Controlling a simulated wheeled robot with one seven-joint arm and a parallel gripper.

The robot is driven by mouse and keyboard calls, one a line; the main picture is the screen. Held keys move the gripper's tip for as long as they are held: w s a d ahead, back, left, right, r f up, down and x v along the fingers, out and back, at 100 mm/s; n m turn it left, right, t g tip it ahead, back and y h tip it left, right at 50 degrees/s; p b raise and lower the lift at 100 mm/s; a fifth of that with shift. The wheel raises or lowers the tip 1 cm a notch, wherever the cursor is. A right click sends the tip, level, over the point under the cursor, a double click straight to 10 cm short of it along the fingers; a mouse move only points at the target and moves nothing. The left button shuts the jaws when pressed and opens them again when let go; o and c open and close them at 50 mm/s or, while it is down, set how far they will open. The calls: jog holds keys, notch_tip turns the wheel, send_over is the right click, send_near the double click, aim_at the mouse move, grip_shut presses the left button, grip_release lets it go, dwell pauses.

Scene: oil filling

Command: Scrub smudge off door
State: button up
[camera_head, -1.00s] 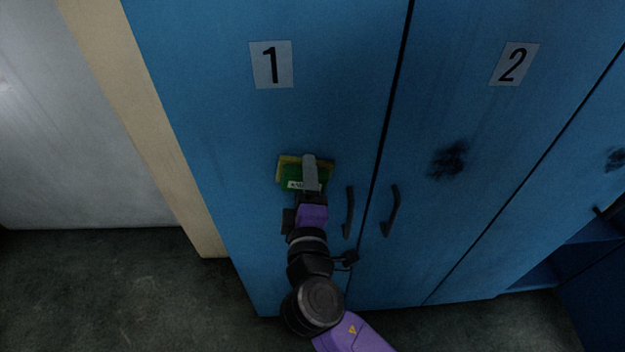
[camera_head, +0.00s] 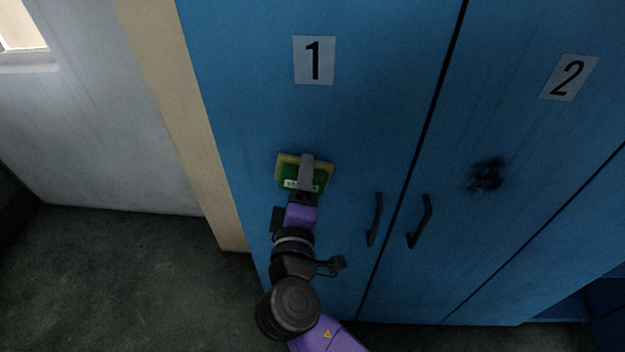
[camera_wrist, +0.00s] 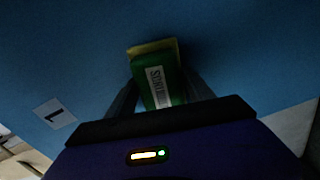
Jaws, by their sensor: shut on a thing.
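My gripper (camera_head: 303,193) is shut on a green and yellow sponge (camera_head: 290,178), held in front of the blue door marked 1 (camera_head: 240,110). In the wrist view the sponge (camera_wrist: 158,85) sits between the two fingers, its yellow side toward the door. I cannot tell if it touches the door. No smudge shows on the visible part of door 1; the sponge and arm hide part of it. A dark smudge (camera_head: 487,175) is on the door marked 2 (camera_head: 530,140), right of the sponge.
Two dark handles stick out near the seam between the doors, one on door 1 (camera_head: 375,220) and one on door 2 (camera_head: 420,221). A beige post (camera_head: 185,120) and pale wall (camera_head: 90,140) are at the left. Dark floor (camera_head: 120,270) is open at the lower left.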

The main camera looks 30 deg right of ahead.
jog(key=shift+w+a, duration=0.4)
jog(key=shift+a, duration=0.2)
jog(key=shift+v, duration=3.05)
jog(key=shift+s, duration=0.1)
jog(key=v, duration=0.2)
jog(key=shift+s+a, duration=0.25)
jog(key=shift+s, duration=0.05)
